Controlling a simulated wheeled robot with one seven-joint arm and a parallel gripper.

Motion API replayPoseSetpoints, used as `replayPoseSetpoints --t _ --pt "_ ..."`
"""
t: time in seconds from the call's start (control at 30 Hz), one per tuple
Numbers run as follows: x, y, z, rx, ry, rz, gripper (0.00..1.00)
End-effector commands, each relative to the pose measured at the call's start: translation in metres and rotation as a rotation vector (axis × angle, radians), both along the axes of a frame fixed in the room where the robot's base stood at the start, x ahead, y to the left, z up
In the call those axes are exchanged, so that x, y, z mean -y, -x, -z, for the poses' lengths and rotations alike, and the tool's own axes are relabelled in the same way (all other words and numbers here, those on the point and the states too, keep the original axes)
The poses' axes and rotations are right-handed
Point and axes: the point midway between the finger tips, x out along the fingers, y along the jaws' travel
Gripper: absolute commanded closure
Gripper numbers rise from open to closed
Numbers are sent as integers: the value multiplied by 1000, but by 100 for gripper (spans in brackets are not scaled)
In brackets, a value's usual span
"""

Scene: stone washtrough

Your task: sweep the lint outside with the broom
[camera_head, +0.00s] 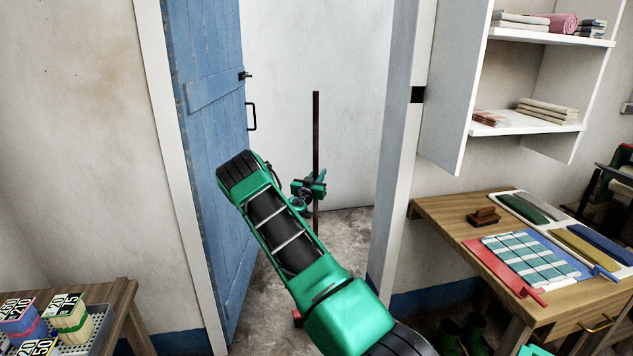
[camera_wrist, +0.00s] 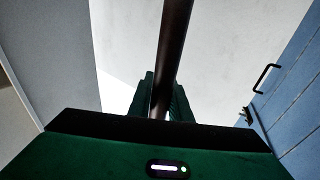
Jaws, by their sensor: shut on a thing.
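The broom (camera_head: 316,130) is a thin dark upright pole in the head view, standing in the open doorway. My gripper (camera_head: 316,187) is shut on its handle, about midway down the part that shows. In the wrist view the handle (camera_wrist: 173,50) runs up from between the dark green fingers of my gripper (camera_wrist: 162,100). The broom's lower end is mostly hidden behind my green arm; a small red piece (camera_head: 297,318) shows beside the arm near the floor, and I cannot tell if it is the broom head. I see no lint.
A blue plank door (camera_head: 212,130) stands open left of the doorway; its handle (camera_head: 252,116) juts out. The white frame post (camera_head: 395,150) bounds the right. A wooden table (camera_head: 440,212) with cloths stands right, a crate (camera_head: 88,345) on a table left. Bare floor (camera_head: 345,235) shows in the doorway.

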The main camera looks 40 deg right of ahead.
Motion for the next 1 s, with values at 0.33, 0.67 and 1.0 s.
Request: replayPoseSetpoints --t 0.33,0.67,1.0 --pt "0 0 -31 4 3 0 100" --pt "0 0 -55 3 3 1 100" --pt "0 0 -59 2 4 0 100"
